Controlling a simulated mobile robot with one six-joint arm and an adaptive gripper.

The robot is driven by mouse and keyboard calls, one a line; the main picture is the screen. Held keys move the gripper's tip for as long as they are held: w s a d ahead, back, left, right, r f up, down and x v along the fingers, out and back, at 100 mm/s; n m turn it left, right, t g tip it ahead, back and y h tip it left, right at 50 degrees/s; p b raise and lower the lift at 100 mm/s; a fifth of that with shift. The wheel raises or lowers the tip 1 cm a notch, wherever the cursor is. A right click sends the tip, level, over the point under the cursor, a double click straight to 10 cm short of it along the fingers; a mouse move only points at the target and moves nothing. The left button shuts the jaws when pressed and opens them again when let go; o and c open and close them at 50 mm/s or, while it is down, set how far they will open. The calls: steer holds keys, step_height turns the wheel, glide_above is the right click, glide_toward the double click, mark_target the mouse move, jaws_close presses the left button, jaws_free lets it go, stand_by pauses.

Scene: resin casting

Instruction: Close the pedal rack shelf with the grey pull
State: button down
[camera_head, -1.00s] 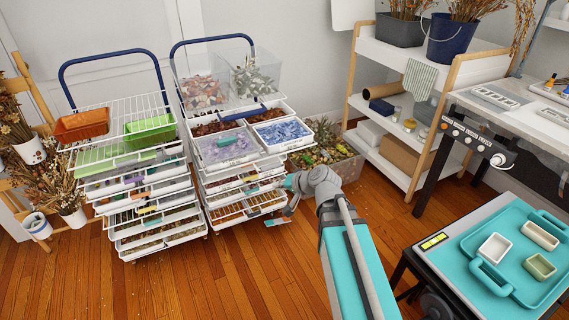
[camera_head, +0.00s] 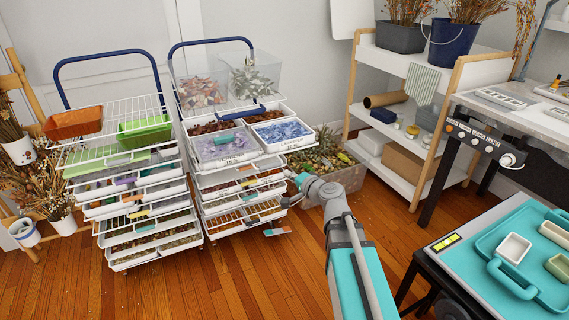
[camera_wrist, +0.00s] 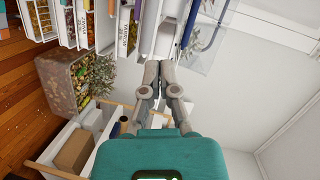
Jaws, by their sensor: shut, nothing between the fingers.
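The pedal rack is probably the right-hand white wire rack (camera_head: 205,180) with a blue handle, in the head view. Its stacked shelves carry small coloured pulls at their front edges. I cannot surely pick out the grey pull; my arm and gripper cover part of the lower shelf fronts. White shelf edges (camera_wrist: 148,30) lie just beyond the fingertips; contact cannot be told.
A second rack (camera_head: 130,165) with orange and green bins stands to the left. A clear bin of plants (camera_head: 335,172) is behind my gripper. A white wooden-framed shelf unit (camera_head: 400,185) and a teal tray (camera_head: 530,295) are to the right. The floor in front is clear.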

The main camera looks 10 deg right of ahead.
steer(key=w+d+f+m+t+h+b, duration=0.2)
steer(key=d+f+m+t+b, duration=0.1)
steer(key=d+m+b, duration=0.2)
steer(key=shift+h, duration=0.3)
steer(key=shift+w, duration=0.35)
glide_toward(270, 140)
steer(key=shift+v, duration=1.5)
steer(key=shift+w, duration=0.15)
stand_by(0.6)
steer(key=x, duration=2.7)
steer(key=shift+v, duration=7.05)
